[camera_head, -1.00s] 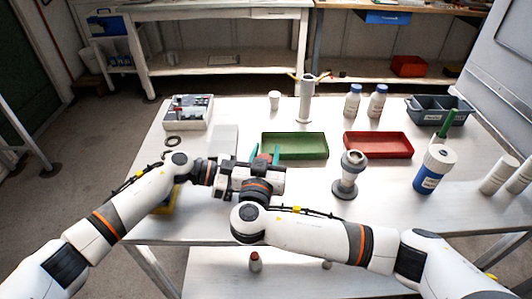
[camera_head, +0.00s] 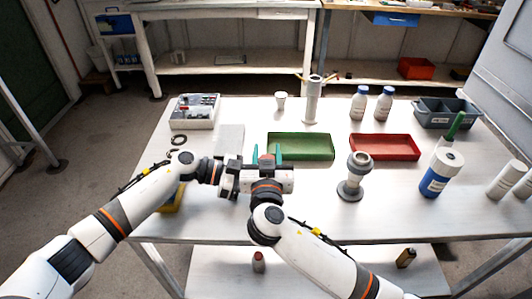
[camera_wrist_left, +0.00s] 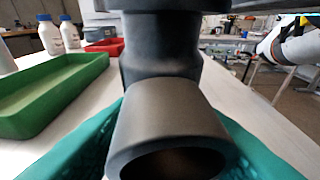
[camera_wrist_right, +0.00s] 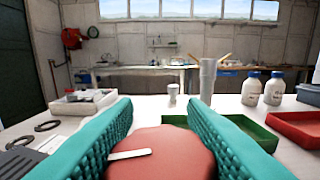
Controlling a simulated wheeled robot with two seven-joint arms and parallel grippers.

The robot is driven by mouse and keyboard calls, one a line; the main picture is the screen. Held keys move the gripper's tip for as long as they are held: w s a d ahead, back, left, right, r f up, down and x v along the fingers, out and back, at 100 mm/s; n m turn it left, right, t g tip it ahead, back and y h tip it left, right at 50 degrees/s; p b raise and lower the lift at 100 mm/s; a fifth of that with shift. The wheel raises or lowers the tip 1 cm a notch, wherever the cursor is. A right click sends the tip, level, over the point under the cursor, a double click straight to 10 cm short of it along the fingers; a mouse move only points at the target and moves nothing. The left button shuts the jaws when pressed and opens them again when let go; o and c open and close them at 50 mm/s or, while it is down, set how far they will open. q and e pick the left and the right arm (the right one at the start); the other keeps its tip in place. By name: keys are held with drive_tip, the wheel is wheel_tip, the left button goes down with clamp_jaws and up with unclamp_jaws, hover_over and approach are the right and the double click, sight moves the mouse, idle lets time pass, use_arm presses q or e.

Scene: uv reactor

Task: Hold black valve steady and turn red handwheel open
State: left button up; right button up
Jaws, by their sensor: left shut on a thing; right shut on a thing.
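The black valve (camera_wrist_left: 165,120) fills the middle of the left wrist view, its round open end facing the camera. My left gripper (camera_head: 230,180) is shut on it, with teal fingers on both sides. The red handwheel (camera_wrist_right: 160,152) shows in the right wrist view as a rounded red shape with a pale stripe. It sits between the teal fingers of my right gripper (camera_wrist_right: 160,130), which is shut on it. In the head view my right gripper (camera_head: 267,165) is beside the left one, and the grippers hide the valve and handwheel.
A green tray (camera_head: 300,155) and a red tray (camera_head: 384,154) lie behind the grippers. A grey flanged fitting (camera_head: 352,190) stands to the right. A blue and white bottle (camera_head: 440,180) stands near the right edge. A white box (camera_head: 193,122) sits at the back left.

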drive_tip(key=shift+w+d+f+n+y, duration=0.1)
drive_tip(key=shift+d+n+y, duration=0.1)
drive_tip(key=shift+n+y, duration=0.45)
drive_tip(key=shift+w+d+f+n+y, duration=0.15)
drive_tip(key=shift+n+y, duration=0.2)
drive_tip(key=shift+y, duration=0.6)
drive_tip(key=shift+s+a+n+g+y, duration=0.15)
drive_tip(key=shift+n+g+y, duration=0.45)
drive_tip(key=shift+n+y, duration=0.55)
drive_tip(key=shift+a+n+g+y, duration=0.1)
drive_tip(key=shift+n+g+y, duration=0.6)
drive_tip(key=shift+y, duration=0.85)
drive_tip(key=shift+s+a+r+n+g+y, duration=0.1)
drive_tip(key=shift+s+a+n+g+y, duration=0.1)
drive_tip(key=shift+n+g+y, duration=0.7)
drive_tip(key=shift+s+a+n+g+y, duration=0.15)
drive_tip(key=shift+n+g+y, duration=0.35)
drive_tip(key=shift+n+y, duration=0.65)
drive_tip(key=shift+a+n+g+y, duration=0.2)
drive_tip(key=shift+n+g+y, duration=0.2)
drive_tip(key=shift+g+y, duration=0.5)
drive_tip(key=shift+s+a+n+g+y, duration=0.1)
drive_tip(key=shift+s+n+g+y, duration=0.1)
drive_tip(key=shift+n+g+y, duration=0.6)
drive_tip(key=shift+s+a+n+g+y, duration=0.2)
drive_tip(key=shift+n+g, duration=0.4)
drive_tip(key=shift+g, duration=0.5)
drive_tip(key=shift+w+d, duration=0.2)
drive_tip(key=shift+d, duration=0.1)
